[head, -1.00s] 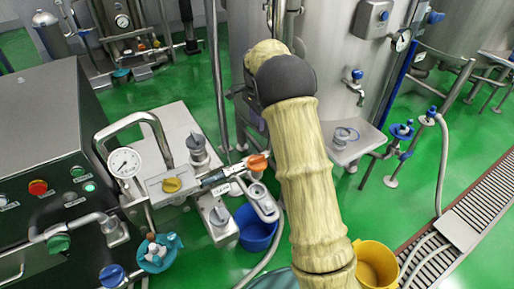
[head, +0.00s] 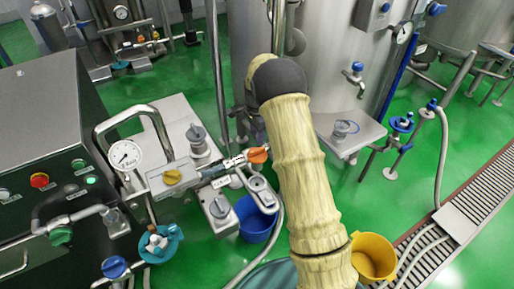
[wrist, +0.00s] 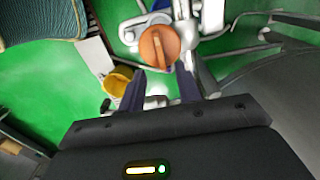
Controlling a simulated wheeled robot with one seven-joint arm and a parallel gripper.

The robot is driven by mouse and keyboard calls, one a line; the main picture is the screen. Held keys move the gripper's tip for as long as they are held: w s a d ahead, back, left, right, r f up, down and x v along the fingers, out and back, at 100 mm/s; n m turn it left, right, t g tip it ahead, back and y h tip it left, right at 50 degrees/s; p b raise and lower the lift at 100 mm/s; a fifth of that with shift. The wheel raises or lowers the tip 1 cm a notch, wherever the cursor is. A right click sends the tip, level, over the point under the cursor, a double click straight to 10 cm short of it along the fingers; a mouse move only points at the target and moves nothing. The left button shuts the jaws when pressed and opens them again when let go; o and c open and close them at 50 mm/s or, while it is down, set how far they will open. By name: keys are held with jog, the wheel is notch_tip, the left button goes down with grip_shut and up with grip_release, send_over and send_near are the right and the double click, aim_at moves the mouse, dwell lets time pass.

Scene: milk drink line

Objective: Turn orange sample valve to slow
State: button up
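The orange sample valve handle (head: 258,155) sits at the right end of a short metal pipe, left of my arm in the head view. In the wrist view the orange handle (wrist: 158,47) appears as a rounded knob with a raised bar, just beyond the fingertips. My gripper (wrist: 160,88) is open, its two dark fingers apart with nothing held between them. The handle lines up with the gap and looks apart from the fingers. In the head view my arm hides most of the gripper. The slow marking cannot be read.
A blue bucket (head: 257,218) stands below the valve; a yellow bucket (head: 373,257) stands right of my arm. A steel tank (head: 325,75) rises behind.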

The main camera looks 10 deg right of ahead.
aim_at(257, 150)
notch_tip(257, 150, down, 8)
jog(key=shift+r+p, duration=0.1)
jog(key=shift+p, duration=0.25)
grip_shut()
